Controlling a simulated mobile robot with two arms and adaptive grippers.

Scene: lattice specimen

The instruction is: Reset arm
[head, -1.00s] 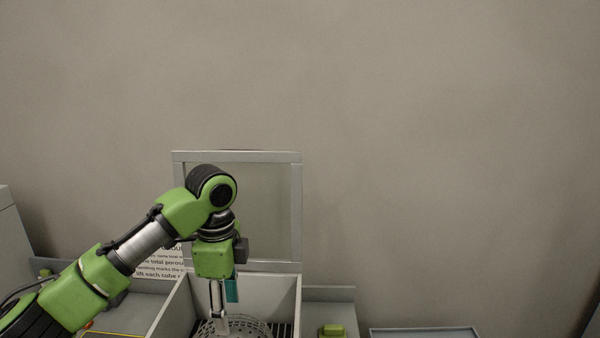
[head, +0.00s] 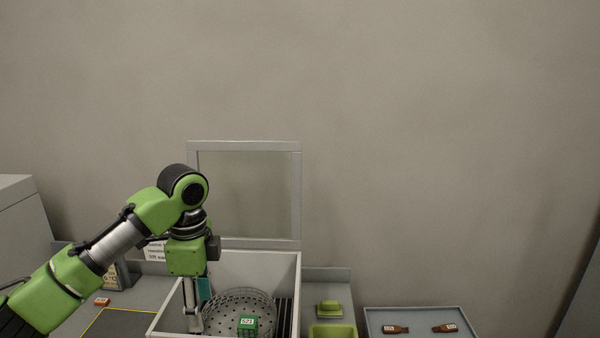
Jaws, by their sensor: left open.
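My left arm comes in from the left, and its gripper (head: 195,322) points down inside the left part of an open grey box (head: 272,262). The gripper is open, and its fingers are seen nearly edge-on. They are just left of a round perforated metal basket (head: 222,315) in the box; I cannot tell whether they touch it. A green cube (head: 247,326) with a white label sits in the basket, apart from the gripper. My right gripper does not show.
The box's framed clear lid (head: 243,195) stands upright behind. Right of the box are a green block (head: 329,308), a green tray (head: 333,331) and a grey tray (head: 420,315) with two brown labelled pieces. A small orange labelled piece (head: 102,302) and a yellow-edged dark mat (head: 118,322) lie left.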

